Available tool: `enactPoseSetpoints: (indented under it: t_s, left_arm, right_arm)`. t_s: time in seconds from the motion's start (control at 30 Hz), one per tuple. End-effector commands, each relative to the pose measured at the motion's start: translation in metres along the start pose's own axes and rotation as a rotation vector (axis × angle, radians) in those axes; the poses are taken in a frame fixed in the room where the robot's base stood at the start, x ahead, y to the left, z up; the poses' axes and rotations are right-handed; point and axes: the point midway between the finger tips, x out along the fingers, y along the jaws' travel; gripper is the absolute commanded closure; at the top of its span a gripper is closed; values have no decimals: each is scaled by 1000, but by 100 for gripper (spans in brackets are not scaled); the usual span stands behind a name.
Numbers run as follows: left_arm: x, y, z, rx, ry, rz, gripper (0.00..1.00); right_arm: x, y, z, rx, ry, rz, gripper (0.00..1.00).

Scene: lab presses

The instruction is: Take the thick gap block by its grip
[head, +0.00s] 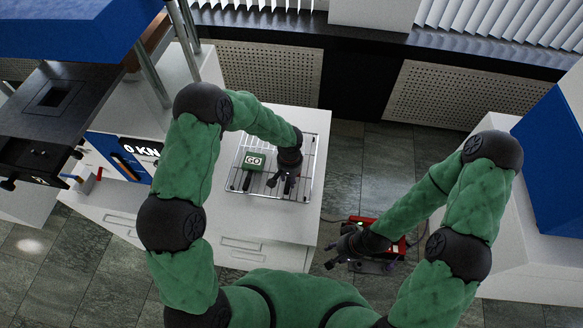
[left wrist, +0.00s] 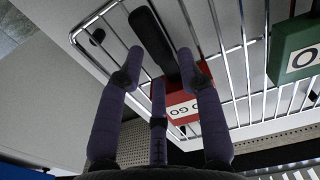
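Which block is thicker I cannot tell. My left gripper (head: 281,182) is open, its fingertips on both sides of the red block's grip; contact is not clear. My right gripper (head: 334,252) looks open and empty.
The wire rack (head: 308,165) sits on a white cabinet top (head: 222,222). A press with a dark plate (head: 60,95) and a "0 KN" display (head: 140,150) stands at the left. A blue and white machine (head: 555,165) stands at the right.

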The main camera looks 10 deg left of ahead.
Motion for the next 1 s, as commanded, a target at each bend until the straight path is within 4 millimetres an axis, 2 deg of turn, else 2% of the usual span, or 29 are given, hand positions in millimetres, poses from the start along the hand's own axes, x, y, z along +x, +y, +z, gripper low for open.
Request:
enactPoseSetpoints:
  t_s: [0.03,0.13,0.4,0.47,0.53,0.57,0.87,1.0]
  left_arm:
    - [8,0,0,-1,-2,0,63]
    - [15,0,0,0,0,-1,63]
    - [17,0,0,0,1,0,63]
    - [17,0,0,0,0,0,78]
    - [17,0,0,0,0,0,97]
    - [17,0,0,0,0,0,100]
    - [15,0,-1,0,3,0,100]
    - [4,0,-2,-1,5,0,100]
  right_arm:
    - [2,0,0,0,0,0,60]
    - [2,1,0,0,0,0,60]
    - [2,1,0,0,0,0,60]
    - [2,1,0,0,0,0,60]
    - [2,1,0,0,0,0,60]
    - [2,1,0,0,0,0,60]
    - [2,1,0,0,0,0,60]
    - [1,0,0,0,0,0,60]
